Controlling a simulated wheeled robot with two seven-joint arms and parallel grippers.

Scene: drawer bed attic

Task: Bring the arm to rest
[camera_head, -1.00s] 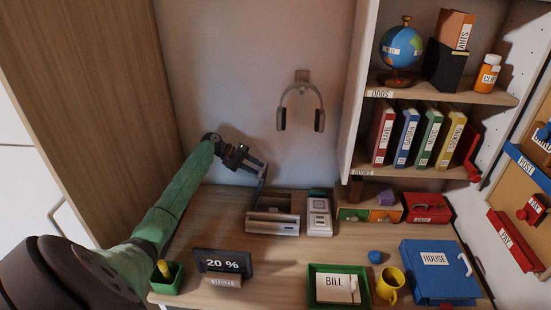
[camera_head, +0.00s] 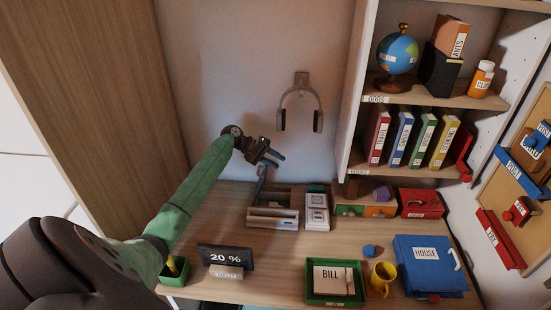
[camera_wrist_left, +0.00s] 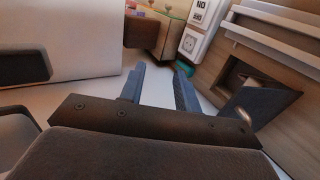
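My left arm is green with a dark wrist and reaches in from the left in the head view. My right gripper is not in view.
A headset (camera_head: 300,107) hangs on the wall to the gripper's right. The shelf unit (camera_head: 357,95) stands further right. A display (camera_head: 225,258), a green tray (camera_head: 336,298), a yellow mug (camera_head: 382,278) and a blue folder (camera_head: 430,265) occupy the desk front.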

